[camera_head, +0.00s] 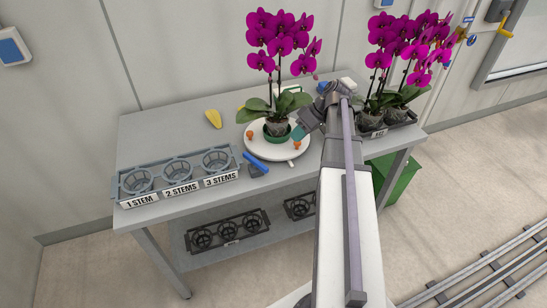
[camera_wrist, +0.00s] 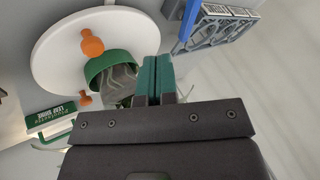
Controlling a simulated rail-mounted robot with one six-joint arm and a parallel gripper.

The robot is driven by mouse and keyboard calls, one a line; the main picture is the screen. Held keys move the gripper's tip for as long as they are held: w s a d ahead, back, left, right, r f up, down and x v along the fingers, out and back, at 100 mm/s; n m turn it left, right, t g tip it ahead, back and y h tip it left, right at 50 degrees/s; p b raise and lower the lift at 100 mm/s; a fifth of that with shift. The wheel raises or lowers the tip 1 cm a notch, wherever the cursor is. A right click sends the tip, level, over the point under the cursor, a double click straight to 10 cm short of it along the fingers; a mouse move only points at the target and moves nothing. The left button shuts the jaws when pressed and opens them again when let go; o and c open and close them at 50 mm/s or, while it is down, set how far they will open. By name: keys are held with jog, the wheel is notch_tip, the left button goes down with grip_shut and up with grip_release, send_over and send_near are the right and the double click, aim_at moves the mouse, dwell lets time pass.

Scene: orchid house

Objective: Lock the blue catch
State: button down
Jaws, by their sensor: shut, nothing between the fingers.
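A blue lever (camera_head: 256,162), which looks like the blue catch, sits by a dark grey block on the bench, between the labelled tray and the white turntable. In the wrist view a blue bar (camera_wrist: 188,24) shows at the top, beside the tray; its far end is cut off. Whether the catch is locked I cannot tell. My gripper (camera_head: 299,131) is over the right side of the turntable, apart from the blue lever and to its right. In the wrist view its green fingers (camera_wrist: 155,65) are together with nothing between them.
The white turntable (camera_head: 254,151) carries a potted orchid (camera_head: 283,40) and orange knobs, close to my gripper. A grey tray (camera_head: 128,194) with stem labels stands at the left. More orchids (camera_head: 408,45) stand at the right. A yellow object (camera_head: 213,118) lies behind.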

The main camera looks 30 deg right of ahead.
aim_at(255, 163)
jog(key=b+x, duration=0.4)
jog(key=x, duration=0.1)
jog(key=b+x, duration=0.4)
jog(key=shift+f, duration=0.5)
jog(key=shift+s+a+r, duration=0.1)
jog(key=shift+s+a, duration=0.1)
jog(key=shift+a, duration=0.9)
jog(key=shift+s+a, duration=0.25)
jog(key=shift+a, duration=0.8)
